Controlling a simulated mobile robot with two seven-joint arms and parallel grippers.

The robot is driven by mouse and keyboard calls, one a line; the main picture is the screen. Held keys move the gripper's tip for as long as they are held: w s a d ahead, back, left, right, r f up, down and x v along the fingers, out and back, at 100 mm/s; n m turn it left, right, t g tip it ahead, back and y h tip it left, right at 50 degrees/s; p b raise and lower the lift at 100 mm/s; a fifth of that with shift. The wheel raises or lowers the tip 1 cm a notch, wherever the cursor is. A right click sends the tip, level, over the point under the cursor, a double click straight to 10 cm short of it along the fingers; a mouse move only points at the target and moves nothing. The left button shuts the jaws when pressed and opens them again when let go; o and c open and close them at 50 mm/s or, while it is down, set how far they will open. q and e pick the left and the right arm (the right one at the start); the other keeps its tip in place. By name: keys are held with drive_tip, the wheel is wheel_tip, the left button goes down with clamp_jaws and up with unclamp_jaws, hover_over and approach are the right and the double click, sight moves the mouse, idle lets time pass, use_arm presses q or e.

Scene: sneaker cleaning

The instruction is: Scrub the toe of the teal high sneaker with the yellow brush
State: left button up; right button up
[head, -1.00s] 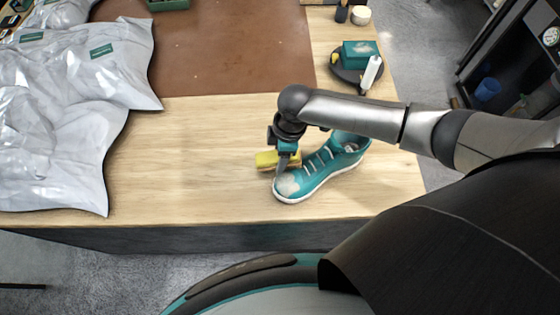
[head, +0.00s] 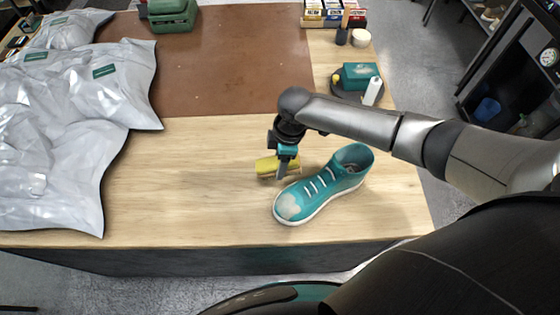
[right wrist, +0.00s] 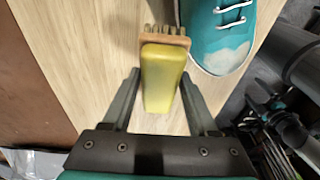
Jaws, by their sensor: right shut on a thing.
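The teal high sneaker (head: 325,187) rests upright on the wooden table, its toe pointing left and toward me. A pale, whitish patch (head: 290,207) covers the toe. My right gripper (head: 284,174) is shut on the yellow brush (head: 266,166), behind the toe and apart from the patch. In the right wrist view the brush (right wrist: 162,75) lies between the fingers (right wrist: 159,74), with its wooden edge and bristles facing away from the palm. The sneaker's toe (right wrist: 218,50) is just to the right of it there. My left gripper is not in view.
Shiny grey-white bags (head: 60,150) cover the table's left side. A brown mat (head: 230,65) lies at the back. A teal box (head: 360,75) and a white bottle (head: 373,92) stand on a dark round tray at the back right. The wood left of the brush is clear.

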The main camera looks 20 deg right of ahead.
drive_tip(key=r+p, duration=0.2)
drive_tip(key=r, duration=0.1)
drive_tip(key=shift+w+a+r+p, duration=0.1)
drive_tip(key=shift+a+r+p, duration=0.05)
drive_tip(key=shift+a+p, duration=0.25)
drive_tip(key=shift+a+r, duration=0.1)
drive_tip(key=shift+r, duration=0.1)
drive_tip(key=shift+w+a+r, duration=0.1)
drive_tip(key=shift+a+r, duration=0.1)
drive_tip(key=shift+r, duration=0.8)
drive_tip(key=shift+r, duration=0.1)
drive_tip(key=shift+w+a+r, duration=0.1)
drive_tip(key=shift+a+r, duration=0.1)
drive_tip(key=shift+r, duration=0.5)
drive_tip(key=shift+a+r, duration=0.15)
drive_tip(key=shift+r, duration=0.5)
